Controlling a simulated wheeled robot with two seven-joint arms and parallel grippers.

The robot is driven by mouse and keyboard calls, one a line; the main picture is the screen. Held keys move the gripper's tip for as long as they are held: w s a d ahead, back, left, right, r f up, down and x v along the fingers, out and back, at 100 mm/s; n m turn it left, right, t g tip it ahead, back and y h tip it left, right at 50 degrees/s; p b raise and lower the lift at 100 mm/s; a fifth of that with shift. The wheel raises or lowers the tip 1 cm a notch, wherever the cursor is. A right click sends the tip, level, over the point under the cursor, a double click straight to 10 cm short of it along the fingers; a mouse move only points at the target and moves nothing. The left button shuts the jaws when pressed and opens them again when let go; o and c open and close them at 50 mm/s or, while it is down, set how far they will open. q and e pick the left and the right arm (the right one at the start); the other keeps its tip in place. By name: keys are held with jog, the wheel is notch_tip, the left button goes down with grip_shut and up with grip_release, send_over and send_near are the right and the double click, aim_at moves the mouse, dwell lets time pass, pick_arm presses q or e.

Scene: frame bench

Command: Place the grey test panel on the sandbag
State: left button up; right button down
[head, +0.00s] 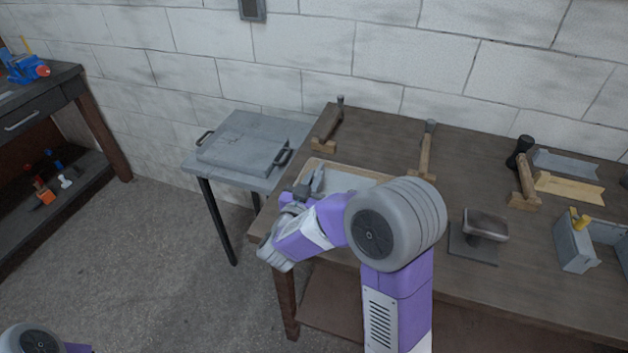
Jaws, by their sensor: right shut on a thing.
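A pale grey flat piece, which looks like the grey test panel (352,180), lies inside a wooden-rimmed tray at the left end of the long bench. My right arm hides much of it. My right gripper (314,181) is at the left part of the tray and is shut, apparently on this panel; the contact is not clear. A thick grey slab with two dark handles, which looks like the sandbag (240,150), lies on a small side table to the left. My left gripper is not in view; only a piece of my left arm shows at the bottom left.
The small table (295,130) stands left of the wooden bench (385,130), with a narrow gap. Hammers on wooden rests (427,160), a grey block on a plate (487,224) and a grey box (574,245) occupy the bench. A dark shelf (50,110) stands far left.

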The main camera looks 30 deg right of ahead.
jog(key=shift+s+f, duration=0.2)
jog(key=shift+f, duration=0.4)
jog(key=c, duration=1.2)
grip_release()
jog(key=shift+f+g, duration=0.1)
jog(key=shift+g, duration=0.2)
jog(key=shift+o, duration=0.2)
jog(key=shift+w+r+p, duration=0.15)
jog(key=shift+r+p, duration=0.3)
jog(key=shift+r, duration=0.2)
jog(key=p+v, duration=0.1)
jog(key=v, duration=1.1)
jog(key=shift+d+r, duration=0.1)
